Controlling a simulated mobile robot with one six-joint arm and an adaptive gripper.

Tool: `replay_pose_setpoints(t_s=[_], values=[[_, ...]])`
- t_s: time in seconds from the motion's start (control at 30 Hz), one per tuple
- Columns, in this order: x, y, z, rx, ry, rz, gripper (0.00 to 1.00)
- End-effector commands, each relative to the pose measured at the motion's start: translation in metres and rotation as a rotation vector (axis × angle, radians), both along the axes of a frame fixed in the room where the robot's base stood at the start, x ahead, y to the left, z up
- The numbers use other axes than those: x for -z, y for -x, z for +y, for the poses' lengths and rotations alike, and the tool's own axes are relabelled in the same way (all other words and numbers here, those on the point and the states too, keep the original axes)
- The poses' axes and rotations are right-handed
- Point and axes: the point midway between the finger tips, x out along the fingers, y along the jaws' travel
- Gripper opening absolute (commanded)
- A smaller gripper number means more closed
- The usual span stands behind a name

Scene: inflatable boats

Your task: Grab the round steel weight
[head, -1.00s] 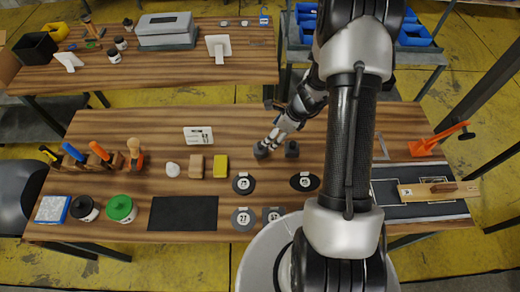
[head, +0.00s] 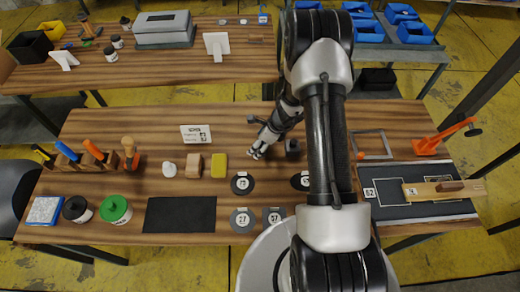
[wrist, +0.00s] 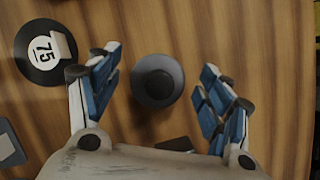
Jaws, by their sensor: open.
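The round steel weight (wrist: 157,80) is a dark grey cylinder with a darker round top, seen from above in the wrist view. It stands on the wooden table between my open fingers, with a gap on both sides. My gripper (wrist: 161,60) is open and empty, with blue-padded fingers left and right of the weight. In the head view my gripper (head: 259,150) is low over the middle of the table, and its fingers hide the weight there.
A dark block (head: 292,146) stands close to the right of my gripper; a dark edge (wrist: 175,144) shows by my palm. A numbered black disc (head: 242,183) lies nearer me, with more numbered pieces around it. A yellow block (head: 219,166) is to the left.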

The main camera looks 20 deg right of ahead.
Motion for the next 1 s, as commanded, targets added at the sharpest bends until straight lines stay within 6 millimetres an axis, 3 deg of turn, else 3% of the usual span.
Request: replay_pose_setpoints(t_s=[0.13, 1.0], values=[[-0.0012, -0.0001, -0.0002, 0.000, 0.001, -0.001, 0.72], [-0.0011, 0.0003, -0.0002, 0.000, 0.000, 0.000, 0.14]])
